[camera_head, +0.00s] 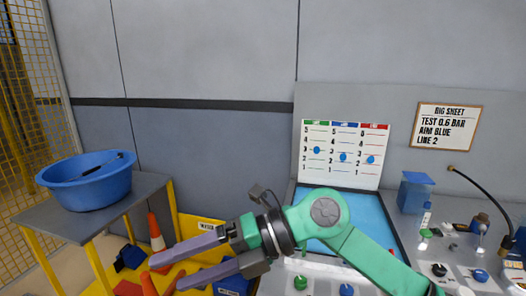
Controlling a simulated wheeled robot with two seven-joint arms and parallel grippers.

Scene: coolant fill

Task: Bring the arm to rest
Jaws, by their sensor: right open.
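My right arm (350,240), green with dark joints, reaches in from the lower right and points left. My right gripper (166,274) is open, its two grey-purple fingers apart with nothing held between them. The fingers are in front of a yellow bin area at the lower left and hide part of it. I cannot tell their height above it. My left gripper is not in view.
A blue basin (88,184) holding a dark tool stands on a grey table (50,221) at left. An orange cone (156,232) is beside it. A bench with a blue panel (370,212), gauge board (342,152), sign (446,126), hose (485,190) and knobs fills the right.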

